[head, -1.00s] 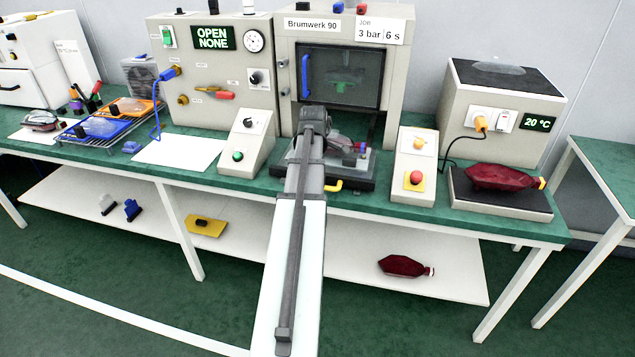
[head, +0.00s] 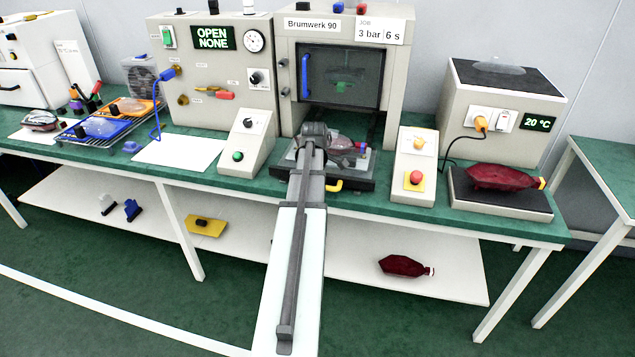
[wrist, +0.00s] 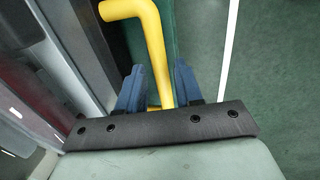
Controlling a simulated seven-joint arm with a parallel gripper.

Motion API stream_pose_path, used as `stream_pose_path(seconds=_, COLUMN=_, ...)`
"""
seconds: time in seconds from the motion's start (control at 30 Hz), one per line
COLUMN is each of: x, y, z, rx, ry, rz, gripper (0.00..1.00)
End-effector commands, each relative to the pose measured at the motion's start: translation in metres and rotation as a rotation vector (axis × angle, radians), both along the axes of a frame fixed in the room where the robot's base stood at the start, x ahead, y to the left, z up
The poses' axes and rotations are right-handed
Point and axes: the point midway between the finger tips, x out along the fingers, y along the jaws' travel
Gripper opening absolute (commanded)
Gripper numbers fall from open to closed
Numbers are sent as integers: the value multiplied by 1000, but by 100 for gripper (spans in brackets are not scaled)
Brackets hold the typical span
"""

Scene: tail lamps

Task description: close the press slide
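The press slide (head: 357,184) is a dark tray pulled out in front of the press opening, with a pale plate and a clear and red lamp part (head: 338,150) on it. Its yellow handle (head: 335,186) sticks out at the front. In the wrist view the bent yellow handle (wrist: 158,50) runs down between the two blue fingertips of my gripper (wrist: 159,88). The fingers are apart, one on each side of the handle; I cannot tell whether either touches it. In the head view my arm hides the gripper and part of the slide.
The press (head: 345,30) has a window above its open bay. Control boxes with a green button (head: 238,156) and a red button (head: 416,178) flank the slide. A red lamp (head: 500,177) lies on a plate at right. A shelf (head: 365,235) runs below the bench.

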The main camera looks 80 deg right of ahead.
Motion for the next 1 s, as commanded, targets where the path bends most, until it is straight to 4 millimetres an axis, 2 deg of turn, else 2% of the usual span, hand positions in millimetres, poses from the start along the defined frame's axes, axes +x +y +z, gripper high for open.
stream_pose_path(seconds=0.03, x=0, y=0, z=0, rx=0, ry=0, rz=0, gripper=30)
stream_pose_path(seconds=0.37, x=0, y=0, z=0, rx=0, ry=0, rz=0, gripper=0)
stream_pose_path(seconds=0.83, x=0, y=-1, z=0, rx=1, ry=0, rz=0, gripper=0)
stream_pose_path(seconds=1.0, x=0, y=-14, z=0, rx=0, ry=0, rz=0, gripper=0)
